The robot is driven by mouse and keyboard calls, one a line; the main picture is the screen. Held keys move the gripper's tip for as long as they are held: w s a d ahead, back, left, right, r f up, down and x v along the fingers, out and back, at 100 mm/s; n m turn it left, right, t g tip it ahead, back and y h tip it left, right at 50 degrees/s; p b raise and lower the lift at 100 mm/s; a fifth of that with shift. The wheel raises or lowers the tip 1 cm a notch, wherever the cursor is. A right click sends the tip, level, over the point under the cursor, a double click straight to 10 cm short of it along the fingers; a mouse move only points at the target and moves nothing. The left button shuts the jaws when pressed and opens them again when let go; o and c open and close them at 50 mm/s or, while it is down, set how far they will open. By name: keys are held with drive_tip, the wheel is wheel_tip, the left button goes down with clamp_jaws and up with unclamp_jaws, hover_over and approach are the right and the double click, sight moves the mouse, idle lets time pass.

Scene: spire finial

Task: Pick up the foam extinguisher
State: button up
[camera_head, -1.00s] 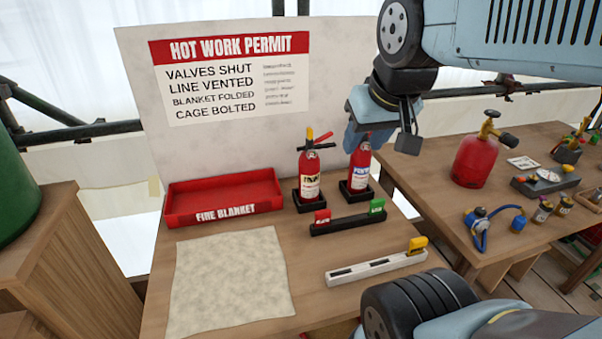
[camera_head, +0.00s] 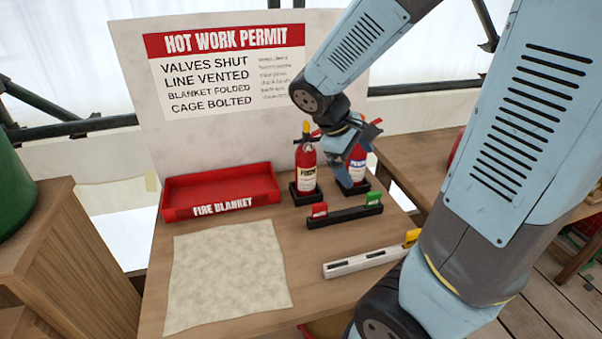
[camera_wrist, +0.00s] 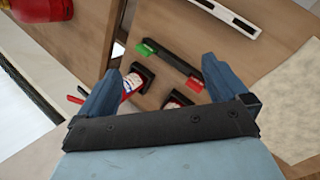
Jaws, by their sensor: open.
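Two red extinguishers stand upright in black holders at the back of the table. The left one (camera_head: 306,172) has a cream label and a yellow piece on top; its lettering is hard to read, but looks like the foam one. The right one (camera_head: 357,166) has blue lettering and is partly hidden by my gripper (camera_head: 338,160). My gripper is open and empty, angled down in front of the right one. In the wrist view, the blue-lettered one (camera_wrist: 132,82) shows by one finger; the other (camera_wrist: 177,101) is mostly hidden behind the gripper body.
A black rack (camera_head: 345,214) with red and green tabs stands in front of the extinguishers. A red tray (camera_head: 220,207) marked FIRE BLANKET and a pale cloth (camera_head: 228,265) lie left. A white bar (camera_head: 360,262) lies front right. The permit board (camera_head: 130,60) stands behind.

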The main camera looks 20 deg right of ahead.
drive_tip(key=w+f+n+h, duration=0.4)
drive_tip(key=w+f, duration=0.1)
drive_tip(key=n+t+h, duration=0.3)
drive_tip(key=n+t, duration=0.9)
drive_tip(key=n, duration=0.4)
approach(301, 165)
drive_tip(key=x, duration=0.9)
drive_tip(key=shift+w+d, duration=0.2)
drive_tip(key=shift+w, duration=0.1)
drive_tip(key=x, duration=0.5)
drive_tip(key=shift+w+d+r, duration=0.15)
drive_tip(key=shift+w+r, duration=0.1)
drive_tip(key=shift+r, duration=0.15)
drive_tip(key=shift+c, duration=0.5)
clamp_jaws()
